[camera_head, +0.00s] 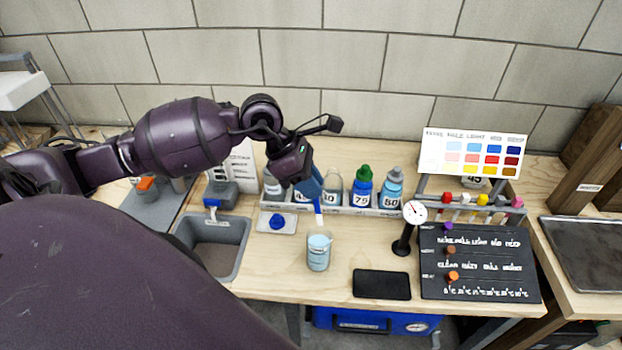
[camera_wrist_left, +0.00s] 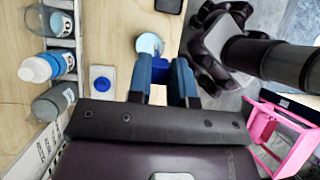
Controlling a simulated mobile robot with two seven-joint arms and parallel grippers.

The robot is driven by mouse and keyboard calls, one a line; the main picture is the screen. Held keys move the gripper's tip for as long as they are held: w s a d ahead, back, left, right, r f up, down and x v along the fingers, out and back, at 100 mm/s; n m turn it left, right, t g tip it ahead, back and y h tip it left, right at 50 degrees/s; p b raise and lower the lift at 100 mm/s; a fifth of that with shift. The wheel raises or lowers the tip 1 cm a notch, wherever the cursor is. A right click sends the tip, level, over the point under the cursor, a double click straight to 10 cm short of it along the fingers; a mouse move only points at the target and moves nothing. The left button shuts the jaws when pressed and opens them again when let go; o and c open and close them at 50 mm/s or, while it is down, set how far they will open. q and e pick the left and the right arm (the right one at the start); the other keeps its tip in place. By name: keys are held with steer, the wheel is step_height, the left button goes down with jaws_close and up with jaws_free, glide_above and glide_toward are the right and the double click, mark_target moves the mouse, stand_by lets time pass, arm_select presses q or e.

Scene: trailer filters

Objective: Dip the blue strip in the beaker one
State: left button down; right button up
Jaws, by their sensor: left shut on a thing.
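My left gripper (camera_head: 312,190) is shut on the blue strip (camera_head: 318,211), which hangs down with a white lower end. The beaker (camera_head: 319,252), a small glass with light blue liquid, stands on the wooden bench just below. The strip's tip looks above the beaker's rim and apart from it. In the left wrist view the beaker (camera_wrist_left: 150,44) shows beyond the gripper fingertips (camera_wrist_left: 163,68), partly covered by them. The blue strip (camera_wrist_left: 160,74) is mostly hidden between the fingers there.
A row of numbered bottles (camera_head: 362,190) stands in a rack behind the beaker. A grey sink-like tray (camera_head: 240,262) is left. A black slab (camera_head: 381,284), a dial gauge (camera_head: 414,212) and a chalkboard (camera_head: 478,262) are right. A colour chart (camera_head: 473,153) stands behind.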

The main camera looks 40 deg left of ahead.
arm_select(q)
steer(key=shift+f+b, duration=0.6)
steer(key=shift+f, duration=0.8)
step_height(320, 180, down, 10)
steer(key=b, duration=0.7)
steer(key=shift+s, duration=0.15)
arm_select(e)
step_height(320, 180, down, 9)
steer(key=s, duration=0.1)
steer(key=shift+f+g, duration=0.2)
steer(key=shift+g, duration=0.1)
arm_select(q)
steer(key=shift+s+f, duration=0.1)
steer(key=shift+f, duration=0.05)
arm_select(e)
steer(key=shift+s+f, duration=0.1)
